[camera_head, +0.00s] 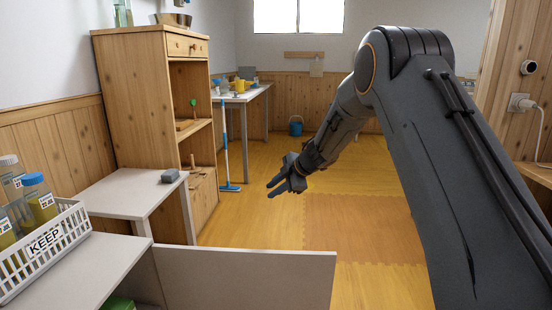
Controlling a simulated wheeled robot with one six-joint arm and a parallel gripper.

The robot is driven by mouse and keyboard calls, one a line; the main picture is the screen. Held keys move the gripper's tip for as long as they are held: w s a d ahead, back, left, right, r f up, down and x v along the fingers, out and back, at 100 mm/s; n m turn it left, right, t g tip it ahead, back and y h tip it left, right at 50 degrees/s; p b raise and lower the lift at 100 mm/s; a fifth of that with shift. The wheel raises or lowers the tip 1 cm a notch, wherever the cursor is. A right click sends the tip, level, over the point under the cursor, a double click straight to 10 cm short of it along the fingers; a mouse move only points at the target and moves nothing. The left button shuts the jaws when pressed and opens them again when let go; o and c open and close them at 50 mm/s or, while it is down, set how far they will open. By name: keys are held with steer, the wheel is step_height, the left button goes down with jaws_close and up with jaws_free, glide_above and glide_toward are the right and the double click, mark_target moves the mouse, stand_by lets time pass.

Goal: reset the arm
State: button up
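My arm comes in from the right side, rises to a bend near the top, and slopes down to the left. My gripper (274,188) is near the middle of the view, in the air above the wooden floor. Its two fingers point left and stand apart, with nothing between them. It is clear of the furniture.
A white basket (45,262) labelled KEEP with several jars stands on a pale counter at lower left. A small grey block (170,176) sits on a low table (125,190). A wooden cabinet (140,100) and a blue mop (225,155) stand behind. Floor in the middle is free.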

step_height(320, 180, up, 8)
steer(key=s+a+f+m+t+h, duration=0.1)
steer(key=m+t, duration=0.2)
steer(key=m, duration=0.1)
steer(key=s+d+r+m+h, duration=0.3)
steer(key=s+r+m+h, duration=0.15)
steer(key=s, duration=0.45)
steer(key=s+d+f+m+g, duration=0.1)
steer(key=s+f+m+g, duration=0.15)
steer(key=s, duration=1.25)
steer(key=s+d+f+m+g+h, duration=0.1)
steer(key=s+d+f+m+g, duration=0.15)
steer(key=s, duration=1.15)
steer(key=s+d+f+m+g, duration=0.1)
steer(key=s+m+g, duration=0.3)
steer(key=s, duration=1.1)
steer(key=d+r+m+p, duration=0.4)
steer(key=d+r+p, duration=0.9)
steer(key=p, duration=1)
step_height(320, 180, up, 4)
steer(key=shift+d+f+h, duration=0.1)
steer(key=shift+d+h, duration=0.1)
steer(key=shift+h, duration=0.25)
steer(key=shift+m, duration=0.25)
